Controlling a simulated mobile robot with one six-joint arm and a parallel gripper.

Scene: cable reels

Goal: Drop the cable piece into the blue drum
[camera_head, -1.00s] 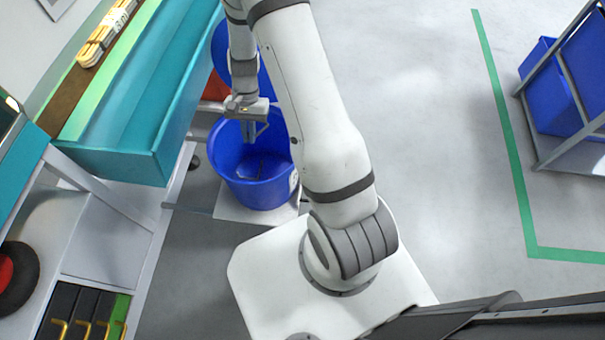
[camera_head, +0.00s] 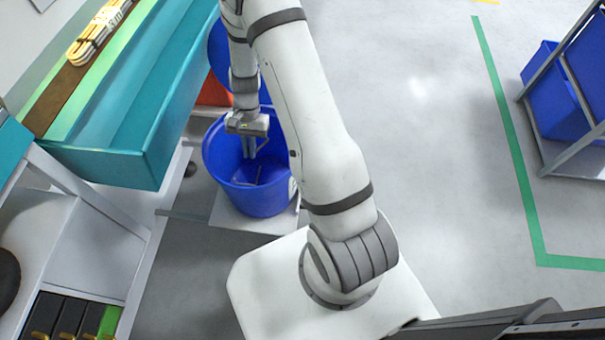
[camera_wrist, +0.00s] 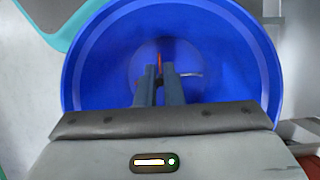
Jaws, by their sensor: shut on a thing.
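My gripper (camera_head: 250,154) points down over the drum's mouth. In the wrist view my gripper (camera_wrist: 160,74) has its two fingers close together, shut on the cable piece (camera_wrist: 160,59). Only a thin orange-red strip of the piece shows past the fingertips. In the head view the piece cannot be made out clearly.
A teal bench (camera_head: 110,162) runs close on the left, with a pale coil (camera_head: 97,36) on it. Another blue drum (camera_head: 219,50) and an orange-red thing (camera_head: 213,92) are behind. A rack with blue bins (camera_head: 553,90) stands right. A thin pale mark shows inside the drum.

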